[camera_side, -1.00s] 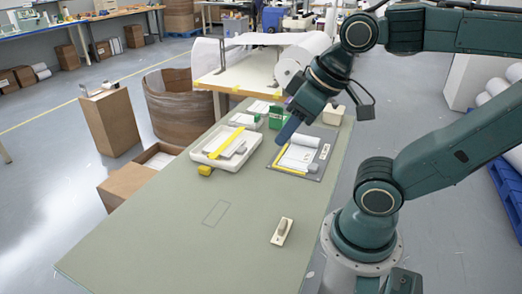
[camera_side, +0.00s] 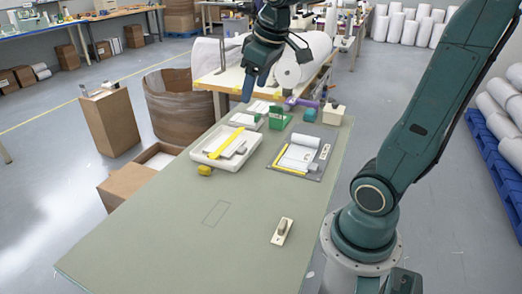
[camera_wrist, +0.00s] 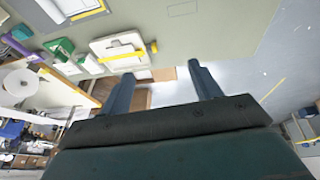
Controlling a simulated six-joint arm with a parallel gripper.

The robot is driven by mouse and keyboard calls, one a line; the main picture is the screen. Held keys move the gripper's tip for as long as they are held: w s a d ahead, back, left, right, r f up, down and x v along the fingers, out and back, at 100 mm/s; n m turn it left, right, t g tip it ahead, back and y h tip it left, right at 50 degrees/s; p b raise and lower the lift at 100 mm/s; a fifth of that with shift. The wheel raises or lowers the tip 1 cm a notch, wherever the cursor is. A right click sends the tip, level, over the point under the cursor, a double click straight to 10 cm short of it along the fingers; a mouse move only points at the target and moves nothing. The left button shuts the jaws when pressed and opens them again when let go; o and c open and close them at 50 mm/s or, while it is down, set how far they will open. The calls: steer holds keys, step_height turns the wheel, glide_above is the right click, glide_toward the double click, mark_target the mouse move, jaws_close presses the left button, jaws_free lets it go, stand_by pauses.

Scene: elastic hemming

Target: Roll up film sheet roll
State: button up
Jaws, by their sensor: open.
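A white film sheet (camera_side: 296,158) lies on a dark grey mat (camera_side: 316,172) on the right half of the green table. The sheet also shows at the upper left of the wrist view (camera_wrist: 72,5). My gripper (camera_side: 248,86) is raised above the far end of the table, up and left of the sheet and apart from it. In the wrist view its two fingers (camera_wrist: 160,72) are spread with nothing between them.
A white tray (camera_side: 207,158) with a yellow bar stands left of the mat. A green block (camera_side: 277,118), a teal item (camera_side: 310,115) and a purple item (camera_side: 300,102) are at the far end. A small block on a plate (camera_side: 282,231) is nearer. The table's front is mostly clear.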

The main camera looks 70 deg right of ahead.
steer(key=w+d+f+g, duration=0.1)
steer(key=w+d, duration=0.2)
steer(key=d, duration=0.3)
steer(key=w+d+f, duration=0.1)
steer(key=w+d, duration=0.2)
steer(key=d, duration=0.2)
steer(key=g+y, duration=0.1)
steer(key=g, duration=0.2)
glide_above(303, 136)
step_height(303, 136, down, 22)
steer(key=r, duration=0.1)
steer(key=shift+d+f, duration=0.25)
steer(key=shift+d, duration=0.15)
steer(key=shift+f, duration=0.1)
step_height(303, 136, down, 14)
steer(key=shift+a+r, duration=0.1)
steer(key=shift+r, duration=0.15)
steer(key=shift+a, duration=0.1)
jaws_close()
